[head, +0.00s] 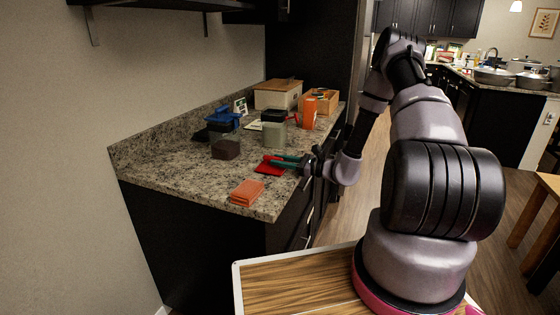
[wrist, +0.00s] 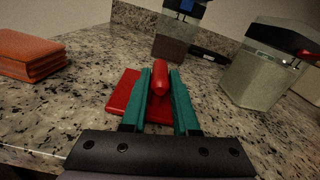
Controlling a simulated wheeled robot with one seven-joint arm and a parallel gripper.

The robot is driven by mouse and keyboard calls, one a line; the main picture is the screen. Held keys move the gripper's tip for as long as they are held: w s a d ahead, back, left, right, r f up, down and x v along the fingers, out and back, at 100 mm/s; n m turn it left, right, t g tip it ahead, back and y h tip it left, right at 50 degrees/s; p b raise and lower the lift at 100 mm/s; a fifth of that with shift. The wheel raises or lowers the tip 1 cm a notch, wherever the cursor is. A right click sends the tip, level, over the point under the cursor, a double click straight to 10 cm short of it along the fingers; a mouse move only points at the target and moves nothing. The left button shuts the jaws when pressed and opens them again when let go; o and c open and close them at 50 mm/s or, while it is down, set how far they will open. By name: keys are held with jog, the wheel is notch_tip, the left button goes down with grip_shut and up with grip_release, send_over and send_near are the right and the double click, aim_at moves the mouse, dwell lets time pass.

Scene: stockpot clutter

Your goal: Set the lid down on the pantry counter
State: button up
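The red lid (head: 270,169) is a flat, roughly square piece at the front part of the granite pantry counter (head: 175,178). In the wrist view the lid (wrist: 121,92) has a raised red grip standing between my fingers. My gripper (head: 277,160) reaches in from the right, low over the counter. Its two teal fingers, also in the wrist view (wrist: 160,72), are closed in on either side of the red grip. The lid is on the counter or very close above it; I cannot tell which. The fingers hide part of the lid.
An orange folded case (head: 247,192) lies near the front edge. The counter's left front is clear.

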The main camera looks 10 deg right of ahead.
jog(key=o, duration=0.3)
jog(key=shift+r, duration=0.15)
jog(key=v, duration=1.2)
jog(key=s+a+r+n+g+h, duration=0.1)
jog(key=s+a+r+n+g, duration=0.25)
jog(key=r, duration=0.25)
jog(key=s+a+r+n+g+h, duration=0.2)
jog(key=s+r+n+g, duration=0.1)
jog(key=r+n, duration=0.3)
jog(key=s+a+r+n+g+h, duration=0.1)
jog(key=s+a+r+n+g, duration=0.2)
jog(key=r, duration=0.4)
jog(key=s+d+r+n+t+h, duration=0.2)
jog(key=s+r+t+h, duration=0.1)
jog(key=s+r, duration=0.4)
jog(key=s+d+r+n+t+h, duration=0.2)
jog(key=s+r+n+t+h, duration=0.1)
jog(key=s+r+h, duration=0.3)
notch_tip(320, 180, up, 4)
jog(key=shift+s+d+r+n+t, duration=0.2)
jog(key=shift+s+n+t, duration=0.15)
jog(key=shift+s, duration=0.65)
